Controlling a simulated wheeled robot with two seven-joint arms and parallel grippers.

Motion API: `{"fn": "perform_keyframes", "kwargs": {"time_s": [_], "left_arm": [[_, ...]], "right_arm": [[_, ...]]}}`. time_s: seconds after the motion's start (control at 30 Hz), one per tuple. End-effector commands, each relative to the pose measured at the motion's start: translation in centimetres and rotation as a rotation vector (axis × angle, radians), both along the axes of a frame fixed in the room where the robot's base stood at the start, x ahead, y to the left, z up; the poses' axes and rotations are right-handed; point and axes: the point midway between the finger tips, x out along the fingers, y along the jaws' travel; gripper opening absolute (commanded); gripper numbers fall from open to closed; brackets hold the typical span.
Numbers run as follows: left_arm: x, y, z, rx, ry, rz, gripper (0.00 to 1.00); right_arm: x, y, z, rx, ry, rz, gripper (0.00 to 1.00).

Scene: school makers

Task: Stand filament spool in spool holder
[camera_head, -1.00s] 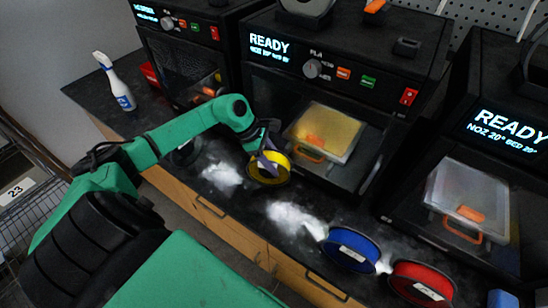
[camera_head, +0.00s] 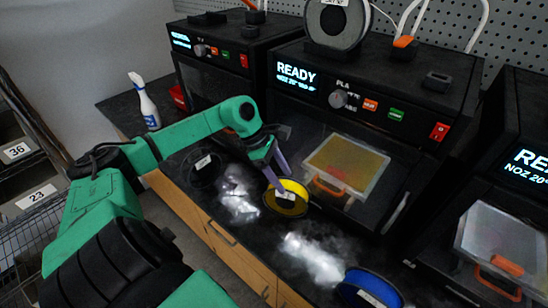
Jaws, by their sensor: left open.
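A yellow filament spool (camera_head: 298,209) with a white label lies flat on the dark bench in front of the middle printer. My left gripper (camera_head: 266,172) is open over the left rim of the yellow spool, its purple-grey fingers pointing down. I cannot tell whether a finger touches the spool. A blue spool (camera_head: 378,280) is cut by the bottom edge. A black spool (camera_head: 203,168) lies left of the yellow one. A grey spool (camera_head: 337,25) stands upright on the middle printer. I cannot clearly make out an empty spool holder. My right gripper is not in view.
A spray bottle (camera_head: 146,105) stands at the far left. Pale glare patches cover the bench around the spools.

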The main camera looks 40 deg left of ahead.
Motion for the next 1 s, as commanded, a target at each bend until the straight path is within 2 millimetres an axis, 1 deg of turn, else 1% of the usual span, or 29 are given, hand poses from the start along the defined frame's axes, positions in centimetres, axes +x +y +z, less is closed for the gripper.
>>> {"fn": "perform_keyframes", "kwargs": {"time_s": [0.03,0.2,0.23,0.27,0.37,0.5,0.57,0.67,0.77,0.9,1.0], "left_arm": [[-0.3,0.6,0.5,0.006,0.001,-0.001,0.69],[-0.9,2.1,3.3,0.005,0.002,0.001,0.69],[-0.9,2.2,3.7,0.003,0.002,0.001,0.69],[-1.0,2.4,4.1,0.004,0.002,0.001,0.71],[-1.1,2.6,5.2,0.010,0.001,-0.005,0.71],[-1.3,3.2,6.9,0.071,0.021,-0.010,0.71],[-1.4,3.4,7.4,0.096,0.034,-0.007,0.71],[-1.4,3.2,6.7,0.113,0.050,-0.005,0.71],[-1.2,2.4,4.7,0.110,0.053,-0.007,0.71],[-0.6,1.0,1.5,0.109,0.052,-0.006,0.71],[-0.3,0.4,-0.2,0.109,0.047,-0.005,0.71]], "right_arm": [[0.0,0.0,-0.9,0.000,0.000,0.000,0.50],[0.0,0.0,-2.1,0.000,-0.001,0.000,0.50],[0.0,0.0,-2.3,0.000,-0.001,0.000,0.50],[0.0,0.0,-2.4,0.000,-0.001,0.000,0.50],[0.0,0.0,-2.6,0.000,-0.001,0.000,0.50],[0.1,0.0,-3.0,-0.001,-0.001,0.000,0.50],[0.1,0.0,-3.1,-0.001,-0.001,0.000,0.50],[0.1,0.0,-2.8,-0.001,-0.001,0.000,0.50],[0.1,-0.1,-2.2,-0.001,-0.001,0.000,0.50],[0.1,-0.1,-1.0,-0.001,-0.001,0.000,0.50],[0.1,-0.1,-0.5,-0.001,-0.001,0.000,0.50]]}}
